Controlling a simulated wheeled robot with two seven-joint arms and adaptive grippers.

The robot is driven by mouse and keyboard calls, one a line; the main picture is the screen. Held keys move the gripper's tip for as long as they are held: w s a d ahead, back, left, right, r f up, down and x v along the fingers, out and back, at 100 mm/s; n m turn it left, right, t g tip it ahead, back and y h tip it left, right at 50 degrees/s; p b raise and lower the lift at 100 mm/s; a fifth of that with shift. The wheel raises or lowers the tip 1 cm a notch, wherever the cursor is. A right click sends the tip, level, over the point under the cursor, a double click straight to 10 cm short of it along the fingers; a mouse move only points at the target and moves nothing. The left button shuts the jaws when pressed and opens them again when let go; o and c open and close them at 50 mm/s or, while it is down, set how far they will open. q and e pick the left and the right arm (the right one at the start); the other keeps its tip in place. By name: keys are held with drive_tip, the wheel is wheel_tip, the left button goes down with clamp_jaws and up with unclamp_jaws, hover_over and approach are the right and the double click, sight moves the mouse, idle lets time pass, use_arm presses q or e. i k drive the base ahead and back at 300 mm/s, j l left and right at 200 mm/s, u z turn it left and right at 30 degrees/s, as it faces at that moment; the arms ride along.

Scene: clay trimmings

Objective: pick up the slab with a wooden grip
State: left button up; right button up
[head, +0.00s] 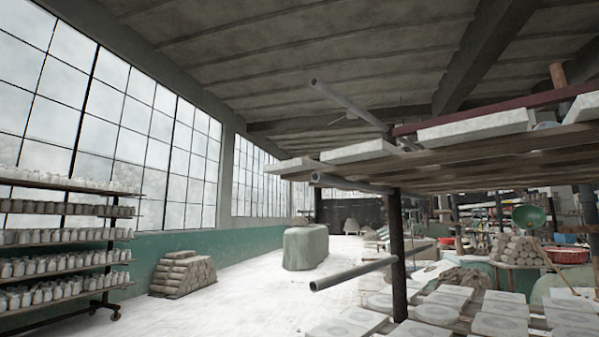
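I cannot make out a slab with a wooden grip in the head view. Pale flat slabs lie on the wooden shelf overhead at the right, one long slab (474,127) and a smaller slab (359,152); no grip shows on them. More pale slabs, some with round shapes on them, lie low at the bottom right, such as one slab (498,327). Neither of my grippers is in view.
A dark post (398,250) with grey pipes sticking out stands right of centre under the wooden shelf (460,165). A wheeled rack (65,240) of small pale jars stands left. Stacked bags (183,273) lie by the wall. The pale floor (225,310) is open at centre-left.

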sight(300, 163)
drive_tip(key=i+l, duration=0.1)
drive_tip(key=i, duration=0.45)
drive_tip(key=i+u, duration=0.1)
drive_tip(key=i, duration=0.4)
